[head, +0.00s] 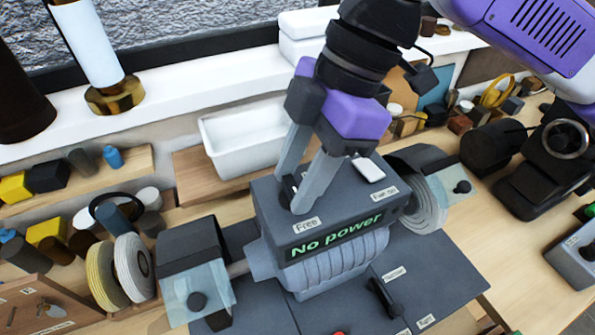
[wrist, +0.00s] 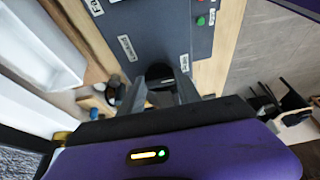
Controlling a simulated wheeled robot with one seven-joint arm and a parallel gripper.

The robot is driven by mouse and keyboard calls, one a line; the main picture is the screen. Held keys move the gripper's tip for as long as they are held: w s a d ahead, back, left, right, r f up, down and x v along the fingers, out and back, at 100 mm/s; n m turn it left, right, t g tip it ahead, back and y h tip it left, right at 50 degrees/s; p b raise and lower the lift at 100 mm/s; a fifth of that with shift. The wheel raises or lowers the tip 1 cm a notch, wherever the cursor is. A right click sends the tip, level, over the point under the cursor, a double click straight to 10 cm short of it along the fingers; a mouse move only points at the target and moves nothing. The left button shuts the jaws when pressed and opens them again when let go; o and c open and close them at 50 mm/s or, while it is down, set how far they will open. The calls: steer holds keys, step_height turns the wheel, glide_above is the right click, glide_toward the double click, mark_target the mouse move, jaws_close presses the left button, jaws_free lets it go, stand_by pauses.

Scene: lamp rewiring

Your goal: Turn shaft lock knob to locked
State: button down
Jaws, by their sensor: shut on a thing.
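The grey machine (head: 320,262) stands in the middle of the bench in the head view, with a "No power" display on its front. The shaft lock knob (head: 288,186) is a small dark knob on its top, beside a label reading "Free" (head: 306,225). My gripper (head: 295,196) reaches down from above and is shut on the knob, its fingers hiding most of it. In the wrist view the dark round knob (wrist: 158,72) sits between my gripper's fingers (wrist: 160,85). Which way the knob points cannot be made out.
Wheels with clear guards flank the machine: a left guard (head: 197,290) and a right wheel (head: 425,208). A white bin (head: 245,135) stands behind it. A white switch (head: 369,170) is close to my fingers on the machine top. A black lever (head: 385,297) is in front.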

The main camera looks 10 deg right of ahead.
steer(key=shift+m, duration=0.3)
steer(key=m+t+p, duration=0.1)
steer(key=m, duration=0.2)
steer(key=shift+s+r+m+t, duration=0.1)
steer(key=shift+s+m+t, duration=0.05)
steer(key=shift+m+t, duration=0.25)
steer(key=m, duration=0.2)
steer(key=m+t+p, duration=0.1)
steer(key=m, duration=0.1)
steer(key=shift+s+a+m+t+h, duration=0.1)
steer(key=shift+m+t+h, duration=0.2)
steer(key=shift+h, duration=0.1)
steer(key=m+t+h, duration=0.1)
steer(key=m, duration=0.3)
steer(key=shift+a+p, duration=0.1)
steer(key=shift+p, duration=0.2)
steer(key=m+h, duration=0.1)
steer(key=m, duration=0.3)
steer(key=shift+s+m+t+h, duration=0.1)
steer(key=shift+m+t+h, duration=0.2)
steer(key=shift+t+h, duration=0.1)
steer(key=shift+m, duration=0.3)
steer(key=c, duration=0.8)
jaws_free()
steer(key=shift+c, duration=0.2)
